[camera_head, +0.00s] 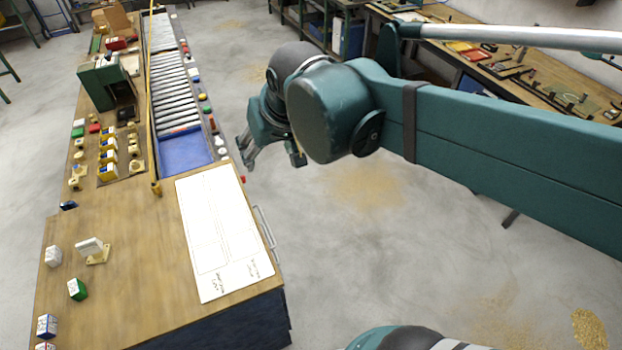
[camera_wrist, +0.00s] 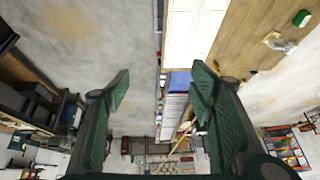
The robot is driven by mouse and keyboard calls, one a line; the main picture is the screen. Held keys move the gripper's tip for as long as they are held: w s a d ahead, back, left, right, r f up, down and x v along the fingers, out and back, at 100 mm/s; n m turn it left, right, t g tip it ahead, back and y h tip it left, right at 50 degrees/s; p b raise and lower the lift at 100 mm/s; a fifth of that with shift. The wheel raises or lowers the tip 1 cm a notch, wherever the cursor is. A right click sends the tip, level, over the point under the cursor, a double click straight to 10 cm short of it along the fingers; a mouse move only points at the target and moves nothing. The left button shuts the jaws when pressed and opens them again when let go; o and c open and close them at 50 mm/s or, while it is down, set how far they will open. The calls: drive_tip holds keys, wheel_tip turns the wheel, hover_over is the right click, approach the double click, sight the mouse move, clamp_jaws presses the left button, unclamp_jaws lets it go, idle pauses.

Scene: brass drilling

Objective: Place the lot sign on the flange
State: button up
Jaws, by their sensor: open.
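A small pale sign-like plate (camera_head: 88,246) stands tilted on a brass-coloured base (camera_head: 98,257) at the near left of the wooden bench; it looks like the lot sign, but its lettering is unreadable. The pair also shows at the upper right of the wrist view, the plate (camera_wrist: 287,46) against the brass base (camera_wrist: 270,40). Several brass parts (camera_head: 135,166) stand farther back on the bench; I cannot tell which piece is the flange. My gripper (camera_head: 271,160) is open and empty, over the floor right of the bench, apart from everything. Its spread fingers (camera_wrist: 160,80) show in the wrist view.
A white printed sheet (camera_head: 222,235) lies on the bench's right side. A blue tray (camera_head: 183,153) ends a roller conveyor (camera_head: 172,95). A green-and-white block (camera_head: 77,289) and a white block (camera_head: 54,256) stand near the plate. The bench between plate and sheet is clear.

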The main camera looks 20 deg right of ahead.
drive_tip(key=s+d+f+t, duration=0.1)
drive_tip(key=s+d+f, duration=0.3)
drive_tip(key=s+d, duration=0.2)
drive_tip(key=s, duration=0.2)
drive_tip(key=shift+s+d+f+h, duration=0.25)
drive_tip(key=shift+s+h, duration=0.15)
